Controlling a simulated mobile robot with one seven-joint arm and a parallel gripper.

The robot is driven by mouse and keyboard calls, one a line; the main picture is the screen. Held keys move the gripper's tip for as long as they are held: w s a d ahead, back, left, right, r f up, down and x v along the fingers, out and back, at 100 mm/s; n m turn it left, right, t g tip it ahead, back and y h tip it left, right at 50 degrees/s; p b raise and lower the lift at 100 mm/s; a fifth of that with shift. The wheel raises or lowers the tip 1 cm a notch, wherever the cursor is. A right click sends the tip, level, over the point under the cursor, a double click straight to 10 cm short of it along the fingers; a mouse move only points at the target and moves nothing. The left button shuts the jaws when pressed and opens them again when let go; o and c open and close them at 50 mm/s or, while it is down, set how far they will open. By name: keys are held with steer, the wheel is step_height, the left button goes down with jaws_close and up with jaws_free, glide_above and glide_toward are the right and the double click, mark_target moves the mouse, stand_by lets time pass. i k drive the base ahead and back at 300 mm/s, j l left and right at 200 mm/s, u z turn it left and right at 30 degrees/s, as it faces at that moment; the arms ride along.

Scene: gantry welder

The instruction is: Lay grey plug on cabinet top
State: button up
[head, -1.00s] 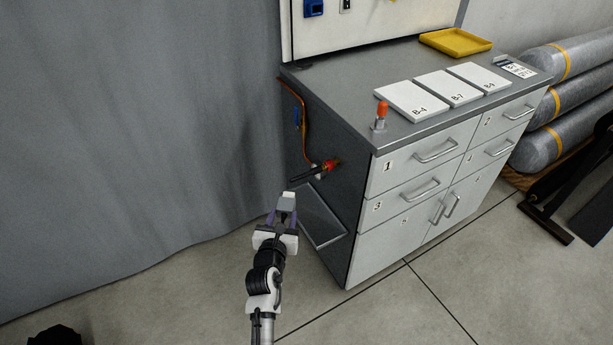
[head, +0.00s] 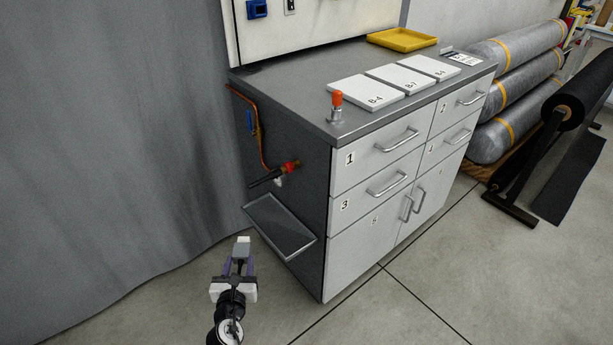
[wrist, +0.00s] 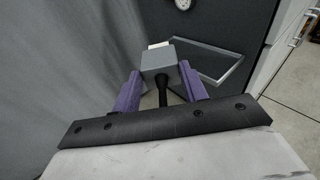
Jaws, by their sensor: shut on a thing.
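The grey plug (wrist: 160,66) is a small block with a pale end and a black stem. My gripper (head: 238,262) is shut on it; in the wrist view the purple fingers (wrist: 160,92) stand on both sides of it. In the head view the plug (head: 243,247) points away from me, low and left of the cabinet. The cabinet top (head: 295,88) is a grey slab, higher than my gripper. An orange-capped metal piece (head: 337,106) stands upright at its near corner.
White plates (head: 366,93) with labels and a yellow tray (head: 402,39) lie on the cabinet top. A side shelf (head: 280,228) and a pipe with a red fitting (head: 290,167) stick out from the cabinet's left side. A grey curtain (head: 110,130) hangs at left.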

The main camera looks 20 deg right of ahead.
mark_target(296, 98)
steer(key=i+j+z, duration=0.15)
steer(key=j+z, duration=0.25)
steer(key=i+j+z, duration=0.1)
steer(key=j+z, duration=0.25)
steer(key=j, duration=0.3)
steer(key=j+z, duration=0.4)
steer(key=j, duration=0.15)
